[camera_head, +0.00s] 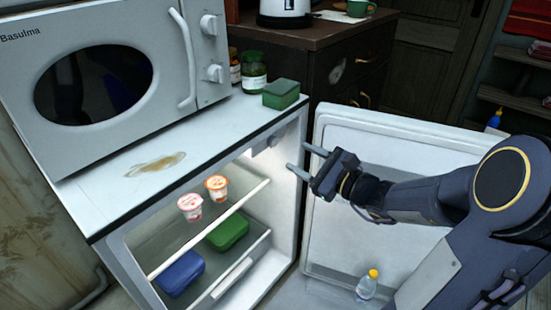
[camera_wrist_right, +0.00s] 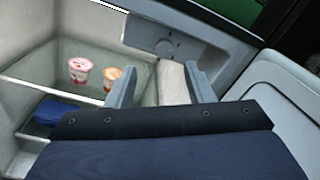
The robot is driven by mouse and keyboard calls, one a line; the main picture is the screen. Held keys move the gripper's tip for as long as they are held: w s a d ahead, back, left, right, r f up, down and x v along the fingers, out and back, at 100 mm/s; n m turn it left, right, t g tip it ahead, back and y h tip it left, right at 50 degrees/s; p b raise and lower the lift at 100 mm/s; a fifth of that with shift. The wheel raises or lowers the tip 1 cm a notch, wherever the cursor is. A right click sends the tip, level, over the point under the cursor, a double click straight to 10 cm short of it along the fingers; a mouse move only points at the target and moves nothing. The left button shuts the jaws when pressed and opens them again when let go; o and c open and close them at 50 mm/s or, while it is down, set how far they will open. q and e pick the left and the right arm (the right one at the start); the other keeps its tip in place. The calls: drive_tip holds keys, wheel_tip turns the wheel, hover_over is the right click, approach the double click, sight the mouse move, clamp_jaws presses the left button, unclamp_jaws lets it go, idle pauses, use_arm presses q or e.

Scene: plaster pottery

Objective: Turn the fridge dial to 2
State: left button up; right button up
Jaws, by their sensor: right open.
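The fridge dial (camera_wrist_right: 165,47) is a small round knob on a pale housing high on the fridge's inner right wall. It also shows in the head view (camera_head: 272,141), small and dim, and its number cannot be read. The fridge (camera_head: 115,262) stands open under the microwave. My right gripper (camera_head: 297,159) is open and empty at the right side of the fridge opening. In the right wrist view its two fingers (camera_wrist_right: 165,80) point toward the dial, apart from it, with the dial roughly between them. My left gripper is not in view.
The fridge door (camera_head: 350,240) is swung open at right, with a bottle (camera_head: 367,285) on its shelf. Yogurt cups (camera_head: 190,207) stand on the upper shelf. Green (camera_head: 228,232) and blue (camera_head: 180,273) boxes lie below. Jars (camera_head: 253,72) and a green block (camera_head: 281,94) stand on top.

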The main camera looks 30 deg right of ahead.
drive_tip(key=s+a+r+n+g+y+p, duration=0.2)
drive_tip(key=s+a+r+n+g+p, duration=0.9)
drive_tip(key=s+a+r+n+p, duration=0.5)
drive_tip(key=shift+s+a+n+y+p, duration=0.35)
drive_tip(key=shift+a+n+p, duration=0.1)
drive_tip(key=shift+n+p, duration=1.15)
